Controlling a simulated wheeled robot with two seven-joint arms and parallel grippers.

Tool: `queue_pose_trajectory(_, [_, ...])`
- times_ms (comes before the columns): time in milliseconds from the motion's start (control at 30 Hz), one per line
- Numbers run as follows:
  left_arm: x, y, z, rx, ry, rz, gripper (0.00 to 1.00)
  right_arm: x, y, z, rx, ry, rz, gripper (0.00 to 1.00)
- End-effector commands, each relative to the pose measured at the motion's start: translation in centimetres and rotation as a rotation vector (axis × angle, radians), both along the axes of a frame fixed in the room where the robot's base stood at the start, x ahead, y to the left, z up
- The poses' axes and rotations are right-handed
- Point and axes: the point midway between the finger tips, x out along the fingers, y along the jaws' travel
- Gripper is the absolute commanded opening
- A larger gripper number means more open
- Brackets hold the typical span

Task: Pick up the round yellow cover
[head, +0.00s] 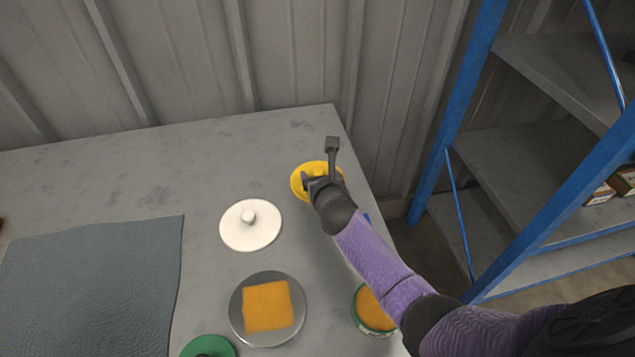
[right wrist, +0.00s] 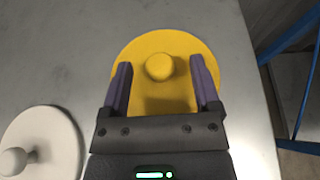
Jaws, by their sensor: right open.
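The round yellow cover (head: 300,181) lies flat on the grey table near its far right corner. In the right wrist view the yellow cover (right wrist: 178,42) shows as a disc with a round knob (right wrist: 159,67) in its middle. My right gripper (right wrist: 161,80) is open, with one finger on each side of the knob and the knob apart from both. In the head view my right gripper (head: 312,180) is over the cover and hides part of it. I cannot tell how high the fingertips are above the disc. My left gripper is not in view.
A white cover with a knob (head: 242,237) lies close by on the left. A metal plate with an orange cloth (head: 267,306), a green cover (head: 209,347) and a green-rimmed container (head: 372,312) are nearer. A dark mat (head: 90,285) lies left. A blue-framed shelf (head: 452,130) stands right.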

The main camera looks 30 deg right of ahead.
Motion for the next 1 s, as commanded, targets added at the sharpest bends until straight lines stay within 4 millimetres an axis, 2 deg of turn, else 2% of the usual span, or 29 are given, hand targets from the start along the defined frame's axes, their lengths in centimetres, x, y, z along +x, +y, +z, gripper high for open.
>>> queue_pose_trajectory(33, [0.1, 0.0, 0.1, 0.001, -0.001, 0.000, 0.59, 0.0, 0.0, 0.1, 0.000, 0.000, 0.000, 0.80])
queue_pose_trajectory(67, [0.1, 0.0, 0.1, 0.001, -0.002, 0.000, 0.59, 0.0, 0.0, 0.1, 0.000, 0.000, 0.000, 0.73])
queue_pose_trajectory(400, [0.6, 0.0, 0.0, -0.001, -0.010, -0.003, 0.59, -0.1, 0.0, 0.1, 0.000, 0.000, 0.000, 0.01])
queue_pose_trajectory(733, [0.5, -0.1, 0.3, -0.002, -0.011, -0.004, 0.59, 0.0, 0.0, 0.4, 0.000, -0.001, 0.000, 0.00])
queue_pose_trajectory(767, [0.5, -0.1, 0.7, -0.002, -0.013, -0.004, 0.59, 0.0, 0.0, 1.0, -0.001, -0.002, 0.000, 0.00])
queue_pose_trajectory(1000, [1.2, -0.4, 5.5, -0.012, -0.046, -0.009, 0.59, 0.0, -0.1, 7.9, -0.003, -0.008, 0.000, 0.00])
